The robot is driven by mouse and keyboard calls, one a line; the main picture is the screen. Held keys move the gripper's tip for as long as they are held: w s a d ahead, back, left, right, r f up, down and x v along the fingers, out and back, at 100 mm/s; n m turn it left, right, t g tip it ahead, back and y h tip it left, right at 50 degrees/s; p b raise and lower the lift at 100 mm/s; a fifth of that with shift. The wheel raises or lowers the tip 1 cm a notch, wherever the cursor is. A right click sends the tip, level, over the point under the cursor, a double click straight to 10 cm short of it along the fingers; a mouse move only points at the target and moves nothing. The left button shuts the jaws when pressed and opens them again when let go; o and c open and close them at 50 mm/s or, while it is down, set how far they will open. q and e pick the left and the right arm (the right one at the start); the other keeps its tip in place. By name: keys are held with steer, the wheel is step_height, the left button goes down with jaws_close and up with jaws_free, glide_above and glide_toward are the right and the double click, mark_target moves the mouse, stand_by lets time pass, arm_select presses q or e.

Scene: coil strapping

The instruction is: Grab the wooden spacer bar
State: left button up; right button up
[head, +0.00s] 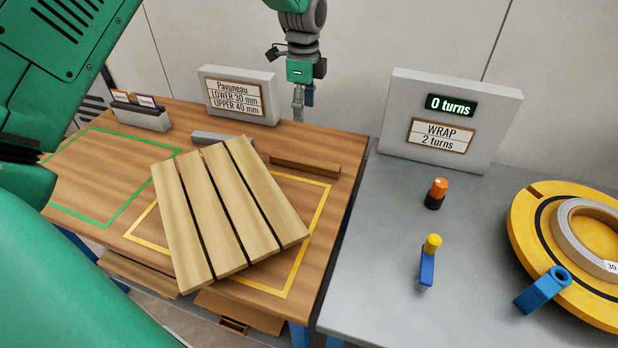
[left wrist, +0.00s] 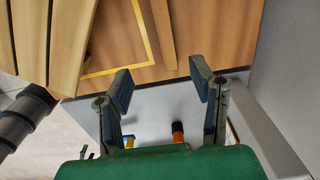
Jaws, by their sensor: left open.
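The wooden spacer bar (head: 305,166) is a dark brown bar lying on the wooden table, behind the slatted pallet and near the table's right edge. It also shows in the left wrist view (left wrist: 163,35), beyond the fingertips. My left gripper (head: 302,100) hangs above the far edge of the table, behind the bar and apart from it. In the left wrist view its two fingers (left wrist: 161,84) are spread with nothing between them. My right gripper is not seen.
The slatted pallet (head: 225,212) lies tilted across the yellow outline. A grey bar (head: 222,139) lies behind it. A sign block (head: 238,95) stands at the back. The grey table (head: 385,250) holds an orange-capped piece (head: 436,193), a blue-and-yellow tool (head: 428,265) and a yellow reel (head: 530,230).

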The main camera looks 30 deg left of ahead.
arm_select(q)
step_height(320, 180, down, 4)
steer(key=r+b, duration=0.1)
steer(key=b, duration=0.3)
glide_toward(305, 160)
steer(key=f, duration=0.5)
steer(key=shift+s+f, duration=0.1)
steer(key=shift+s, duration=0.1)
steer(key=f, duration=0.4)
steer(key=shift+w+a+f, duration=0.2)
steer(key=shift+f, duration=0.05)
steer(key=shift+f+b, duration=0.3)
steer(key=shift+f, duration=0.2)
steer(key=shift+d+r, duration=0.1)
steer(key=shift+d, duration=0.1)
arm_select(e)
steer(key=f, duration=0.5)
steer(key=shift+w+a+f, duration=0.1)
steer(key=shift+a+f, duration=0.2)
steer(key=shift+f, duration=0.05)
arm_select(q)
jaws_close()
